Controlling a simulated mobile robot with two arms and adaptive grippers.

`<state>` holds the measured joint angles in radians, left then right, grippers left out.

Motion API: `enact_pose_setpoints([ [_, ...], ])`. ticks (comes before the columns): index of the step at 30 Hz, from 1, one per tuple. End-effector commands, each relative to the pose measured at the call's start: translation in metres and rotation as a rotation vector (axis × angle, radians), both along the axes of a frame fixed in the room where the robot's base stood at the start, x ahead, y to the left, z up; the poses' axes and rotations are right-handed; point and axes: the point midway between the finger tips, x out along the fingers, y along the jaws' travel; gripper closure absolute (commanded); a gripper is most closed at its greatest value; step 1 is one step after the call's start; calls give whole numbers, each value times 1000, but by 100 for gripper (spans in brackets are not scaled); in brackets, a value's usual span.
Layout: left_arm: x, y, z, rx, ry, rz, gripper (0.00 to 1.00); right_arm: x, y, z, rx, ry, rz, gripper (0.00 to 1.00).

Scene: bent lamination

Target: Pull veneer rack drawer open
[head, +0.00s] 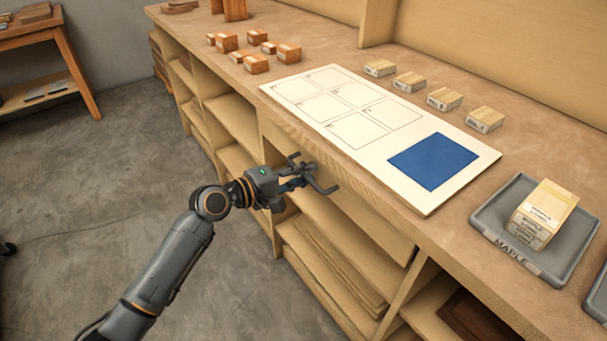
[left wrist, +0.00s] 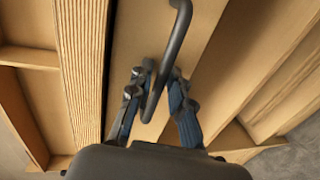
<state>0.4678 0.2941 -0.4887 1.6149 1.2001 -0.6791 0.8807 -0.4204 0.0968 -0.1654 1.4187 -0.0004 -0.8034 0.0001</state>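The veneer rack drawer (head: 363,221) is a pale wood front under the workbench top, looking about level with the frame around it. The drawer front also shows in the left wrist view (left wrist: 140,35). A dark curved handle (left wrist: 172,50) sticks out from it. My left gripper (head: 308,178) is at the handle; in the wrist view its two blue-grey fingers (left wrist: 162,72) stand on either side of the bar, partly closed in, with gaps still visible beside it. Contact at the fingertips is hard to tell. My right gripper is out of view.
The workbench top (head: 235,88) carries a white board (head: 350,138) with a blue square, several wood blocks and a grey tray (head: 488,215). Open shelves (head: 340,270) with stacked sheets lie below the drawer. The floor (head: 90,180) before the bench is clear.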

Motion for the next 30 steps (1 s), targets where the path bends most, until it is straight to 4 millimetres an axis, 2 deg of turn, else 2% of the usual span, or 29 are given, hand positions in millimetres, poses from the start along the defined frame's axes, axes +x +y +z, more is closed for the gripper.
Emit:
enact_pose_setpoints([
  [7, 1, -1, 0, 0, 0, 0, 81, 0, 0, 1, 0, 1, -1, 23],
  [8, 1, -1, 0, 0, 0, 0, 83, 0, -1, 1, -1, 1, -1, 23],
  [10, 1, 0, 0, 0, 0, 0, 97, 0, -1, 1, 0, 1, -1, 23],
  [11, 1, 0, 0, 0, 0, 0, 100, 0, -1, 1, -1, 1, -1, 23],
  [23, -2, 2, 0, 0, 0, 0, 100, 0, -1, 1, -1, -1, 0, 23],
  [27, -9, 14, 0, 2, 1, 2, 100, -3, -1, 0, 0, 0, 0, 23],
  [30, -18, 27, 0, 2, 2, 2, 100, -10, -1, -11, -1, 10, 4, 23],
])
